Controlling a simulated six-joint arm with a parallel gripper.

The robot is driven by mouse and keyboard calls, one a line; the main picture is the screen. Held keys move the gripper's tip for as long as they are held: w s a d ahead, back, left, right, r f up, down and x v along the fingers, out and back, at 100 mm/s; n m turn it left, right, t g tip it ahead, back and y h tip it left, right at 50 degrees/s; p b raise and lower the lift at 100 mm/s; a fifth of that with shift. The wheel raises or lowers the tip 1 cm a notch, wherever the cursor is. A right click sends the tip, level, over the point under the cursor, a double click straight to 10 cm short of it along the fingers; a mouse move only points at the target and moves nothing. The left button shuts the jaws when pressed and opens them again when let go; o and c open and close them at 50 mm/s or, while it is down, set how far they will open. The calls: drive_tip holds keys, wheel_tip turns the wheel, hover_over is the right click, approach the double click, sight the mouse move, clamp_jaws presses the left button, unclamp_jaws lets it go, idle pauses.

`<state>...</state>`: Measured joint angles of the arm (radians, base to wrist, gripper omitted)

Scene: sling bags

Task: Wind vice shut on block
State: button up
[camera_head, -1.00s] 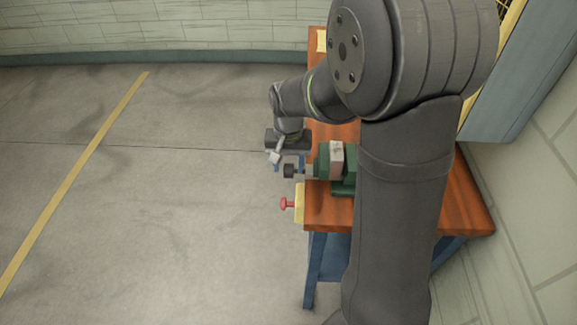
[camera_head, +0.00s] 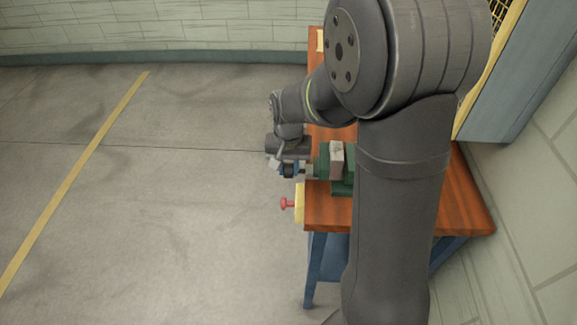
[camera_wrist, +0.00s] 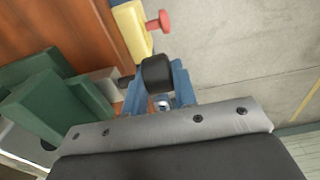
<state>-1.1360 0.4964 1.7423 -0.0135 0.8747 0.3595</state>
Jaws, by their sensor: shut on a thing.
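The green vice (camera_head: 342,187) stands on the wooden bench, partly hidden behind my arm. A pale block (camera_head: 337,153) sits between its green jaws; I cannot tell whether both jaws touch it. The vice's black knob (camera_head: 289,171) sticks out to the left past the bench edge. In the wrist view the black knob (camera_wrist: 157,72) is between the blue fingers of my gripper (camera_wrist: 159,82), which is shut on it. The green vice body (camera_wrist: 35,95) is at the left of the wrist view.
A yellow box (camera_head: 300,205) with a red button (camera_head: 286,204) is on the bench's left edge, close to the knob. The wooden bench top (camera_head: 465,200) is bare at the right. The floor left of the bench is clear. A blue-grey cabinet (camera_head: 520,70) stands at right.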

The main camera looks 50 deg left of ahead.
drive_tip(key=shift+s+d+t+y, duration=0.1)
drive_tip(key=shift+t+y, duration=0.6)
drive_tip(key=shift+s+d+t+y, duration=0.1)
drive_tip(key=shift+t+y, duration=1.4)
drive_tip(key=o, duration=1)
drive_tip(key=v, duration=1.7)
drive_tip(key=shift+r, duration=0.25)
